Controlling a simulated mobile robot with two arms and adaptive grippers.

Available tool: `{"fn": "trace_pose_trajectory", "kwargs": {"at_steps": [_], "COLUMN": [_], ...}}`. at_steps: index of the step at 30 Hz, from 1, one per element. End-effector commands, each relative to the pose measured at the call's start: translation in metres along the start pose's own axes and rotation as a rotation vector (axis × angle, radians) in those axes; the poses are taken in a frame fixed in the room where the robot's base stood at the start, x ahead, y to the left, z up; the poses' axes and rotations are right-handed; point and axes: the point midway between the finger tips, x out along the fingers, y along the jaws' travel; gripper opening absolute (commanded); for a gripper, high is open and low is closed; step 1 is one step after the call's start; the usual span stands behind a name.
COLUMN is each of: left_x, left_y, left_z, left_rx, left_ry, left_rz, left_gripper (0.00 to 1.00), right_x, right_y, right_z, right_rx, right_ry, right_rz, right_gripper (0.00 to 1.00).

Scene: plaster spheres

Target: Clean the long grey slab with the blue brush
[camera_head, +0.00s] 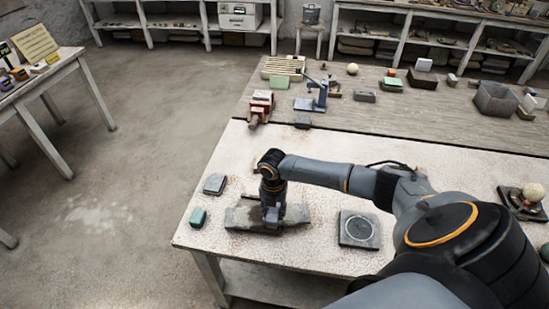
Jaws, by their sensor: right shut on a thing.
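The long grey slab (243,219) lies flat near the left front part of the pale work table. My right gripper (271,208) points down over the middle of the slab. It is shut on a small blue-grey thing, which looks like the blue brush (271,217), low at the slab's top face. The gripper hides most of the brush, and I cannot tell whether its bristles touch the slab. My left gripper is not in view.
A red vise (261,107) and other items stand farther back. My right arm crosses the table's right side.

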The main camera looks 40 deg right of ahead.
Motion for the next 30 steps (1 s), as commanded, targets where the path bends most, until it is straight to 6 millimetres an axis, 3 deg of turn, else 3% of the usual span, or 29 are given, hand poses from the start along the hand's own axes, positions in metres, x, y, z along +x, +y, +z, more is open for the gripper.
{"fn": "trace_pose_trajectory", "kwargs": {"at_steps": [10,30], "left_x": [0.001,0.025], "left_y": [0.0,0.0], "left_z": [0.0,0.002], "left_rx": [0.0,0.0], "left_ry": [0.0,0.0], "left_rz": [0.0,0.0], "left_gripper": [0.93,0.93], "right_x": [0.002,0.002], "right_y": [0.0,0.0], "right_z": [-0.002,0.035], "right_rx": [0.0,0.003], "right_ry": [0.0,-0.001], "right_rz": [0.0,0.001], "right_gripper": [0.11,0.11]}}
